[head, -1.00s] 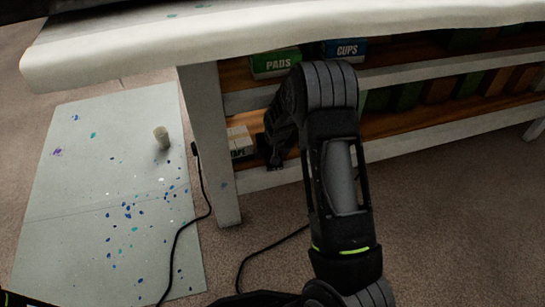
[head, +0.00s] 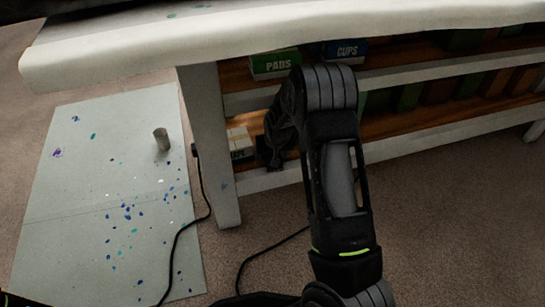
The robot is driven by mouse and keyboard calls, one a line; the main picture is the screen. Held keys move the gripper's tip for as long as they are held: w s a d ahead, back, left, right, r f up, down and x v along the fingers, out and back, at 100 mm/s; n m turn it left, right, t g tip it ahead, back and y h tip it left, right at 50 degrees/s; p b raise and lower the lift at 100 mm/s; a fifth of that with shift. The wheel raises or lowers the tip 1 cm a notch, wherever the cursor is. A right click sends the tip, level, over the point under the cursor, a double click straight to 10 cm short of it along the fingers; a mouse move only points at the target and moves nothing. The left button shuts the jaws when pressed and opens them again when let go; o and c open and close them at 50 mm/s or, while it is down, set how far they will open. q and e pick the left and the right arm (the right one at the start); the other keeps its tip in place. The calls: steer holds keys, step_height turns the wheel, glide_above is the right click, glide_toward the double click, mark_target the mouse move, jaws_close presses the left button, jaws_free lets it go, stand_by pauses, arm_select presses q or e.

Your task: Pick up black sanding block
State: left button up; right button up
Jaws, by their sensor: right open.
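I cannot make out a black sanding block; the dark area at my right gripper could hide it. My right gripper (head: 272,158) is at the front of the lower shelf (head: 384,124), just right of a small white box (head: 240,143). It is open, but its fingertips are dark and partly hidden by my own arm, so I see nothing clear between them. My left gripper does not show.
A white-covered table (head: 270,45) overhangs the shelves. A green PADS box (head: 275,64) and a blue CUPS box (head: 345,50) stand on the upper shelf. A small cup (head: 161,139) stands on the paint-spotted floor sheet (head: 70,190). A black cable (head: 203,180) runs beside the table leg (head: 213,150).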

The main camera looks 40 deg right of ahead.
steer(key=shift+c, duration=0.5)
steer(key=c, duration=1.3)
steer(key=shift+r, duration=0.15)
steer(key=shift+r+p, duration=0.45)
steer(key=shift+p, duration=0.15)
steer(key=shift+s+a+r, duration=0.1)
steer(key=s+a+p, duration=0.1)
steer(key=s+a, duration=0.1)
steer(key=s, duration=0.3)
steer(key=s+a+p, duration=0.2)
steer(key=s+a, duration=0.1)
steer(key=s, duration=0.2)
steer(key=s+a+p, duration=0.2)
steer(key=s, duration=0.4)
steer(key=shift+a, duration=0.2)
